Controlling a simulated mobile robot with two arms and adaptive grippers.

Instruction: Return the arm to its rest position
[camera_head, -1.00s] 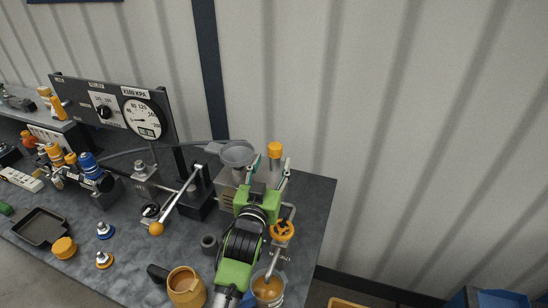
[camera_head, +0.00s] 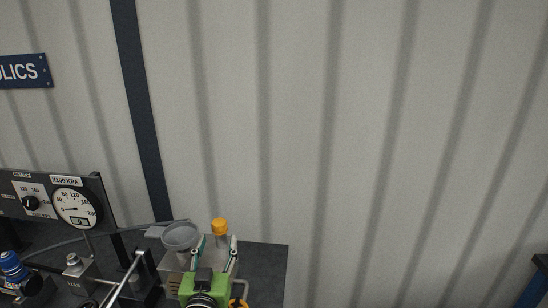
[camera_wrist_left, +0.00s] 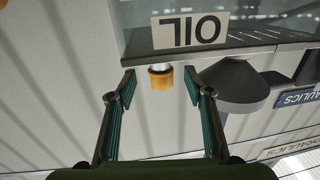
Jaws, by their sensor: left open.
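My left gripper (camera_head: 218,241) shows at the bottom of the head view, with its green body at the lower edge and its two fingers apart. In the left wrist view the open fingers (camera_wrist_left: 158,92) stand on either side of an orange cap (camera_wrist_left: 161,78), with nothing held between them. The cap also shows in the head view (camera_head: 219,226), just beyond the fingertips, on a grey post. My right gripper is not in view.
A grey funnel (camera_head: 180,236) stands close to the left of the gripper. A pressure gauge (camera_head: 75,208) on a dark panel and a metal lever (camera_head: 128,277) are farther left. An orange handwheel (camera_head: 238,303) lies just right. The bench's right end (camera_head: 268,262) is bare.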

